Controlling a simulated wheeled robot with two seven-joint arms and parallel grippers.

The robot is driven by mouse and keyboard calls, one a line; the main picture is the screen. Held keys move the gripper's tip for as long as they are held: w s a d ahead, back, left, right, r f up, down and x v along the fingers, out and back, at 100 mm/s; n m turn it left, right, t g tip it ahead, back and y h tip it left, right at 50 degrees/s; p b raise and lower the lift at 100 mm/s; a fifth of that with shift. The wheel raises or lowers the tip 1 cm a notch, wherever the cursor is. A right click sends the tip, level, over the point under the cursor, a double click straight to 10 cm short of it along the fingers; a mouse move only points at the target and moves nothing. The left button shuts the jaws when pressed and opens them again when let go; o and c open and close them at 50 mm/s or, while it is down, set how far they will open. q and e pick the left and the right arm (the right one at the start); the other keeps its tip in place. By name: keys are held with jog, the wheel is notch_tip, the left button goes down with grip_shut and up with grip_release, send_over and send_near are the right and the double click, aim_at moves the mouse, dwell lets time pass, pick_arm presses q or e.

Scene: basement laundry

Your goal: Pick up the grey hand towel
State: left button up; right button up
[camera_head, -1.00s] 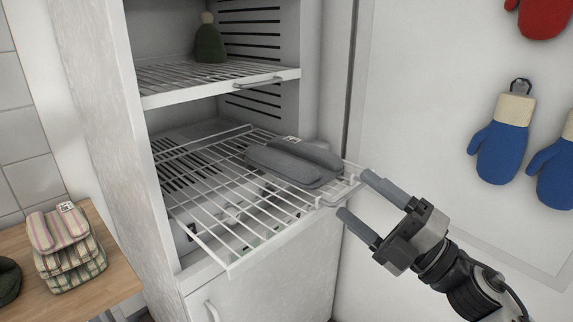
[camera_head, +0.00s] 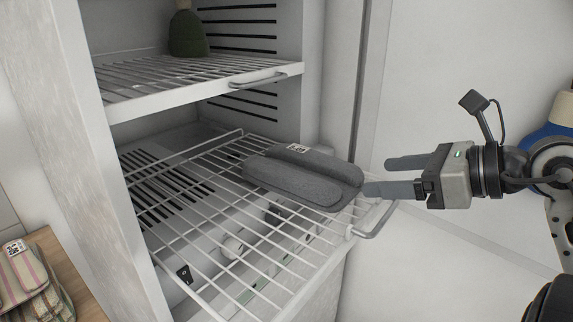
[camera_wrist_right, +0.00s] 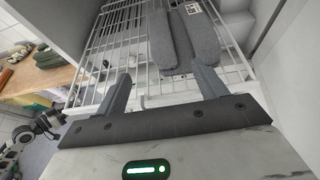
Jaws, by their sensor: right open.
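The grey hand towel (camera_head: 298,182) lies folded on the pulled-out wire shelf, near its right front side, with a small white label at its far end. It also shows in the right wrist view (camera_wrist_right: 182,42), ahead of the fingers. My right gripper (camera_head: 378,176) is open and empty, to the right of the towel. In the head view its nearer fingertip overlaps the towel's right end; I cannot tell whether they touch. In the right wrist view the two fingers (camera_wrist_right: 162,88) point towards the towel's near end.
The wire shelf (camera_head: 215,262) has a raised rim and a front handle (camera_head: 378,222). A higher shelf (camera_head: 205,92) holds a dark green item (camera_head: 187,32). The cabinet's side wall (camera_head: 75,120) stands left. Striped folded cloths (camera_head: 28,285) lie on a wooden top at lower left.

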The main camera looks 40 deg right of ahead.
send_near(312, 179)
jog(key=x, duration=0.4)
jog(key=shift+w+a+f, duration=0.15)
jog(key=shift+a+f, duration=0.05)
jog(key=shift+a, duration=0.05)
jog(key=p+x, duration=0.1)
jog(key=x, duration=0.3)
jog(key=shift+w+d, duration=0.1)
jog(key=shift+w, duration=0.3)
jog(key=shift+w+f, duration=0.2)
jog(key=shift+w, duration=0.1)
jog(key=c, duration=1.2)
